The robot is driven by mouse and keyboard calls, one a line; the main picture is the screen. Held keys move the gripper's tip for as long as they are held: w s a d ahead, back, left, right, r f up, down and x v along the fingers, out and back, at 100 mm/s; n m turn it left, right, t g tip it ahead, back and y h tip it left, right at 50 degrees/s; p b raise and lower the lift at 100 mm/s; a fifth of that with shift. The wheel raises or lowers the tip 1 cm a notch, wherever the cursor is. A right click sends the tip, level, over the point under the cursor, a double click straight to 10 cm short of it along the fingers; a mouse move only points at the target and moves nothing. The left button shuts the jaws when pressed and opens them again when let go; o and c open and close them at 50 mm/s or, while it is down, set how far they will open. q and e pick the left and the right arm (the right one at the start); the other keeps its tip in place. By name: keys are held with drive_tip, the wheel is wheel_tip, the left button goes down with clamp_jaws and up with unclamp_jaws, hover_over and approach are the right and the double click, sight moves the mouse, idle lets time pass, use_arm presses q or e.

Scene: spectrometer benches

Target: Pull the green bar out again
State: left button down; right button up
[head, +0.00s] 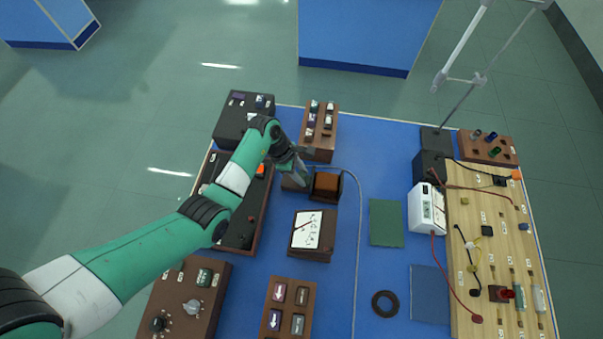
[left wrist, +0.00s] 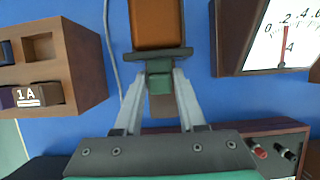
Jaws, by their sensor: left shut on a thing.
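The green bar (left wrist: 159,83) shows in the left wrist view as a short green end between my left fingertips, right against a dark plate (left wrist: 180,54). Beyond that plate is an orange-brown block (left wrist: 157,22); the block also shows in the head view (head: 327,182). My left gripper (left wrist: 160,76) is shut on the green bar. In the head view my left gripper (head: 303,177) reaches in from the left and hides the bar. How far the bar sits inside the device cannot be told. My right gripper is not in view.
A meter with a white dial (head: 307,230) stands close in front. A wooden rack (head: 320,130) stands behind, and a dark panel (head: 240,220) lies under my left arm. A cable (head: 359,240) runs past the right side. A green mat (head: 387,222) lies farther right.

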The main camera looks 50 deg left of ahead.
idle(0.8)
use_arm(q)
drive_tip(key=shift+s+a+r+p, duration=0.1)
drive_tip(key=shift+a+r+p, duration=0.1)
drive_tip(key=shift+p, duration=0.1)
drive_tip(key=s+a+p, duration=0.2)
drive_tip(key=a+p, duration=0.1)
drive_tip(key=shift+s+a, duration=0.15)
drive_tip(key=shift+s, duration=0.15)
drive_tip(key=shift+s+a, duration=0.1)
drive_tip(key=shift+a, duration=0.05)
drive_tip(key=shift+f, duration=0.15)
drive_tip(key=c, duration=0.8)
unclamp_jaws()
drive_tip(key=shift+o, duration=1)
drive_tip(key=shift+s+a, duration=0.1)
drive_tip(key=shift+a, duration=0.05)
